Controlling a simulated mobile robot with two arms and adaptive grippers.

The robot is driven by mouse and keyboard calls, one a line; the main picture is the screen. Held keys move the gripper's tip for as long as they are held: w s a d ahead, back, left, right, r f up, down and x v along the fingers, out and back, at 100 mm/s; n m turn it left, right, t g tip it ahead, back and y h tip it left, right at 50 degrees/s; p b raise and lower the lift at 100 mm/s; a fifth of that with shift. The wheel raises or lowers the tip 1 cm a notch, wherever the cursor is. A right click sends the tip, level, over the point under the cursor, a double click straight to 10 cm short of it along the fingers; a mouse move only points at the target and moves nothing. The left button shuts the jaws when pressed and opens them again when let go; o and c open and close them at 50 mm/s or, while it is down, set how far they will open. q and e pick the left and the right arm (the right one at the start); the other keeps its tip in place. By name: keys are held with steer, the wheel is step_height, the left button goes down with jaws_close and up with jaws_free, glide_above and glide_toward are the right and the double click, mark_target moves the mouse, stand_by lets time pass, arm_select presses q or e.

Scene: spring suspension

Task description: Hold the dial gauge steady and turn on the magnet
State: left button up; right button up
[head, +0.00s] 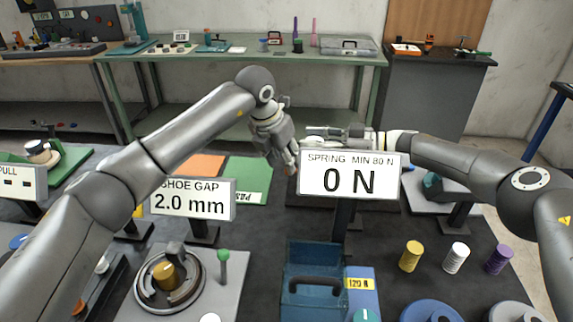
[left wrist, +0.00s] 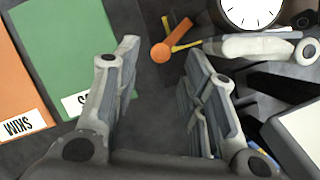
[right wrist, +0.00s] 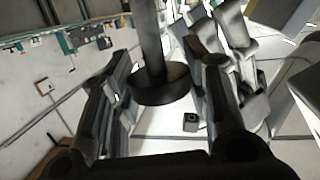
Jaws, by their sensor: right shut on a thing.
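The dial gauge shows its white round face (left wrist: 250,10) at the top of the left wrist view. My right gripper (head: 312,131) comes in from the right behind the spring sign and is shut on the gauge. In the right wrist view a dark post with a dark disc (right wrist: 160,85) lies between its fingers. My left gripper (head: 288,165) is open and empty, pointing down left of the gauge. In the left wrist view an orange round knob (left wrist: 160,53) with a thin yellow part shows between its fingertips, apparently untouched. I cannot tell the magnet base clearly.
The spring sign (head: 352,180) reads 0 N and hides part of the gauge area. The shoe gap sign (head: 193,199) reads 2.0 mm. An open blue box (head: 315,262), a brake drum (head: 170,283) and several coloured spools stand in front. A green mat (head: 248,178) lies at left.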

arm_select(q)
steer(key=shift+v, duration=2.1)
arm_select(e)
steer(key=shift+s, duration=0.1)
steer(key=o, duration=1.4)
steer(key=shift+c, duration=0.2)
